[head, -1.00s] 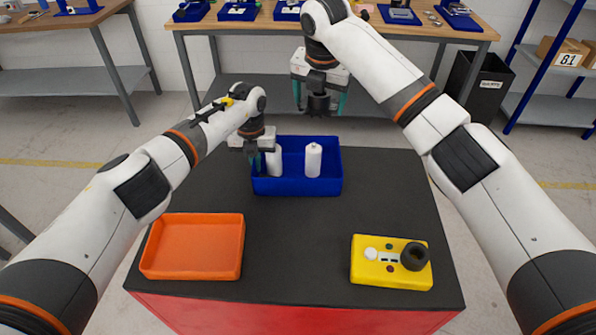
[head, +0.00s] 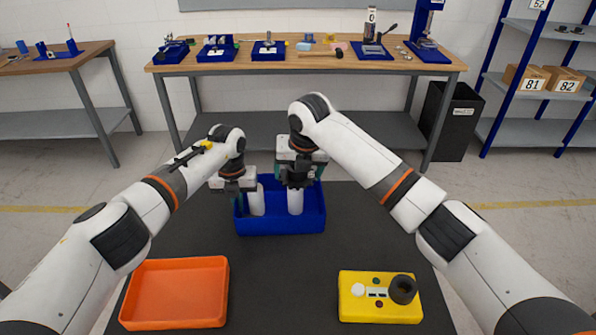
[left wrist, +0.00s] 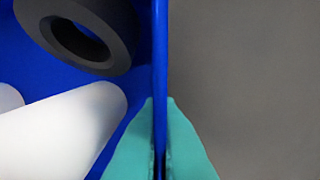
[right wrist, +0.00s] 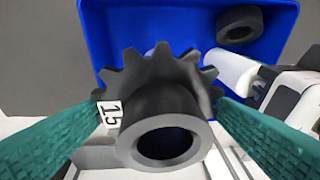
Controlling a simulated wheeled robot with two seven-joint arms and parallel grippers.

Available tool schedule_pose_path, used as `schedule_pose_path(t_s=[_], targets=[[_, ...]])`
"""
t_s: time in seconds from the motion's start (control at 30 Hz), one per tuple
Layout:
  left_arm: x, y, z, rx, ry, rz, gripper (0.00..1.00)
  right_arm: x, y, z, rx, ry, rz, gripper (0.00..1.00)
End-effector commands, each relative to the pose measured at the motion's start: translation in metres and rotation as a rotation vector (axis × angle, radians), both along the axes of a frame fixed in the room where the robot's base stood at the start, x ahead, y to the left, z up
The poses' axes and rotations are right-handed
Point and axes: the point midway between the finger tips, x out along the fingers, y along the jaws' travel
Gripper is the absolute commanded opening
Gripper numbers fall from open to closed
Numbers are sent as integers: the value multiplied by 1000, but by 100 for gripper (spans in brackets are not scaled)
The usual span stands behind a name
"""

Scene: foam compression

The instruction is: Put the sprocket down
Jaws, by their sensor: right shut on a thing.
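A dark grey toothed sprocket (right wrist: 165,105) with a thick hub and a white "15" label is in my right gripper (head: 299,172). In the right wrist view its teal fingers press it from both sides. The sprocket is over the blue bin (head: 280,226), in front of a white cylinder; whether it touches anything is unclear. My left gripper (head: 236,200) is shut on the bin's side wall, one teal finger on each side (left wrist: 160,145).
Inside the bin are two white cylinders (head: 295,203) and a black ring (right wrist: 239,24). An orange tray (head: 175,295) stands at the front left, and a yellow block (head: 362,309) with a black ring at the front right. The black tabletop between them is clear.

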Motion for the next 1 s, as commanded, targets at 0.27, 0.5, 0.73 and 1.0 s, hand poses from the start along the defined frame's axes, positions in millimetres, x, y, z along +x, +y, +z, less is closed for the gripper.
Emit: schedule_pose_path(t_s=[0.27, 0.5, 0.73, 1.0], targets=[[0, 0, 1, 0, -1, 0, 0, 0, 0, -2, 1, -2, 0, 44], [0, 0, 1, 0, -1, 0, 0, 0, 0, -9, 1, -2, 0, 44], [0, 0, 1, 0, -1, 0, 0, 1, 0, -13, 1, -3, 0, 44], [0, 0, 1, 0, -1, 0, 0, 0, 0, -14, 0, -1, 0, 100]])
